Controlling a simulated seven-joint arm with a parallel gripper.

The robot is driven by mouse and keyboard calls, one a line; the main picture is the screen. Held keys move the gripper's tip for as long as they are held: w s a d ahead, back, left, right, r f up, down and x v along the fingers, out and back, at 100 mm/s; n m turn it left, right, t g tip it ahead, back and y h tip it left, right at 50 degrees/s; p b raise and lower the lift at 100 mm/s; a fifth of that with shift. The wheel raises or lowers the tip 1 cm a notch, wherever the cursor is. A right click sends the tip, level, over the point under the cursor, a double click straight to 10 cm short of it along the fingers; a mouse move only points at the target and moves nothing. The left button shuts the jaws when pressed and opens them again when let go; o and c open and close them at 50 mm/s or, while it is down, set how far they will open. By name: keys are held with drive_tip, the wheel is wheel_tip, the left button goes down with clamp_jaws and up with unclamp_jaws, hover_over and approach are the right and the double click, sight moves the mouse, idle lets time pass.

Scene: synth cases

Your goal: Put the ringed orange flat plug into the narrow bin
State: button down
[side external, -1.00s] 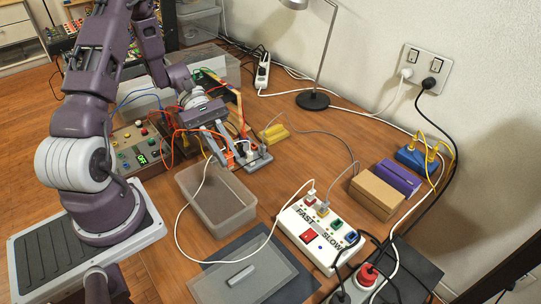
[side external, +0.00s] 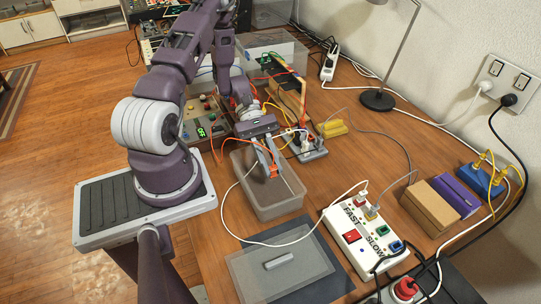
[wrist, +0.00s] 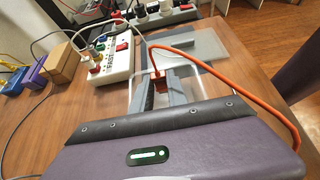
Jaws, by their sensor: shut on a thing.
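My gripper (side external: 270,172) is over the translucent grey bin (side external: 283,211), with its fingertips at about the bin's opening. In the wrist view my gripper (wrist: 160,92) is shut on an orange plug (wrist: 160,84), held between the two grey fingers. An orange cable (wrist: 225,68) runs from the plug and loops to the right; it also shows in the side view (side external: 236,161). The ring on the plug cannot be made out. I cannot tell whether the plug is below the bin's rim.
A grey socket block (side external: 312,153) with plugs stands behind the bin. A white FAST/SLOW power strip (side external: 362,238) is to the right. A white cable (side external: 226,205) loops around the bin's left and front.

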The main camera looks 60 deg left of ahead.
drive_tip(key=shift+f, duration=0.2)
drive_tip(key=c, duration=1.2)
unclamp_jaws()
drive_tip(key=shift+c, duration=0.2)
drive_tip(key=shift+a, duration=0.1)
drive_tip(key=v, duration=0.7)
